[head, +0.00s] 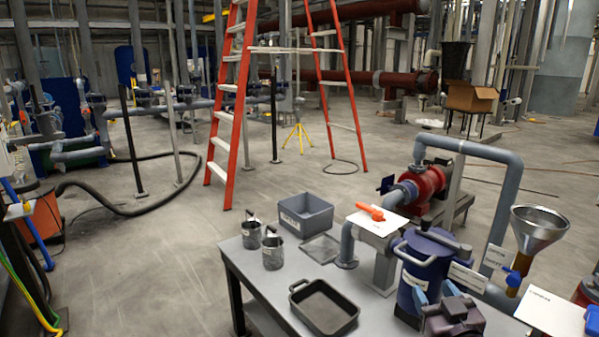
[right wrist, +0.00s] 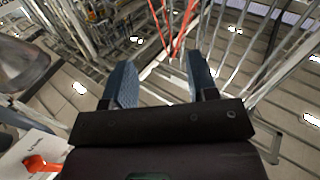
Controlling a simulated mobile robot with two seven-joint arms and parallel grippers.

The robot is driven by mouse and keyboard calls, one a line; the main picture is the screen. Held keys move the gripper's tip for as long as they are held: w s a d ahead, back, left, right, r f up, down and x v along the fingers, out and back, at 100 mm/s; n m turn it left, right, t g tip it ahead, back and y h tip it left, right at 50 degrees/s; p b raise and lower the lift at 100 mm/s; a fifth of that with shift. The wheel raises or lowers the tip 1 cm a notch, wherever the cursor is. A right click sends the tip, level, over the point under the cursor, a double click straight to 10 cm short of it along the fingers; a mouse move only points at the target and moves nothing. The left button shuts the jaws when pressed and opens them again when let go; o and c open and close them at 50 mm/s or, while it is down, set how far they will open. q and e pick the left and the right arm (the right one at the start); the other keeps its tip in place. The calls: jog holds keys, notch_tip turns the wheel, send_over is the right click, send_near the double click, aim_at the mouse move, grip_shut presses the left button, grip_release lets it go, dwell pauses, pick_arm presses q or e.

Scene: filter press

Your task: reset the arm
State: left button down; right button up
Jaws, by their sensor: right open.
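My right gripper (head: 434,290) is at the lower right of the head view, in front of the blue filter housing (head: 428,255). Its two blue fingers stand apart. My left gripper does not show in either view.
A grey table (head: 255,285) holds a grey bin (head: 306,213), two metal cups and a black tray (head: 323,308). A metal funnel (head: 538,228) and grey piping stand at the right. A red pump (head: 425,185) is behind the housing.

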jog(key=s+d+f+m+g+h+p, duration=0.1)
jog(key=s+f+g, duration=0.6)
jog(key=s+f, duration=1.7)
jog(key=s, duration=0.4)
jog(key=shift+s+d+f+g, duration=0.15)
jog(key=shift+s+f+g, duration=0.15)
jog(key=shift+f, duration=0.1)
